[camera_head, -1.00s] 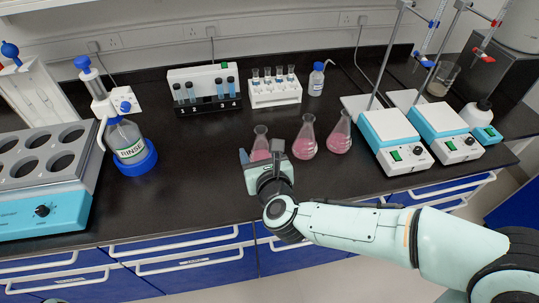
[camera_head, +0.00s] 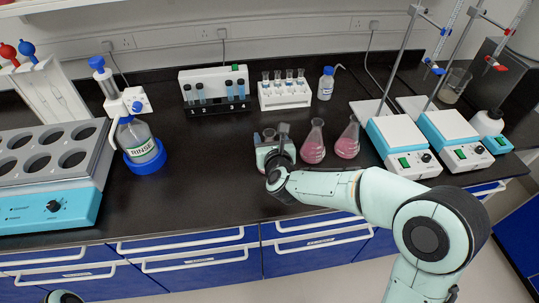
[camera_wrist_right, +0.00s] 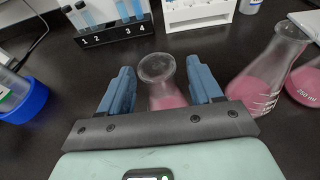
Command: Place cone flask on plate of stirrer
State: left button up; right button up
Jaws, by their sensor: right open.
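Three cone flasks with pink liquid stand on the black bench. The left one (camera_wrist_right: 167,97) is small and mostly hidden by my right gripper (camera_head: 271,138) in the head view. In the right wrist view it stands upright between the two blue fingers of my right gripper (camera_wrist_right: 159,92), which is open with gaps on both sides. The middle flask (camera_head: 314,147) and the right flask (camera_head: 347,143) stand to the right. Two stirrers with white plates, the left stirrer (camera_head: 397,132) and the right stirrer (camera_head: 447,126), stand further right. My left gripper is not in view.
A test tube box (camera_head: 214,86) and a white vial rack (camera_head: 284,93) stand behind the flasks. Stand rods (camera_head: 397,60) rise behind the stirrers. The bench's front middle is clear.

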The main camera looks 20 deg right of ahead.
jog(key=shift+w+d+f, duration=0.1)
jog(key=shift+w+f, duration=0.05)
jog(key=shift+w, duration=0.45)
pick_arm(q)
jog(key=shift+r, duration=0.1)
pick_arm(e)
jog(key=shift+s, duration=0.1)
grip_shut()
jog(key=shift+r, duration=0.2)
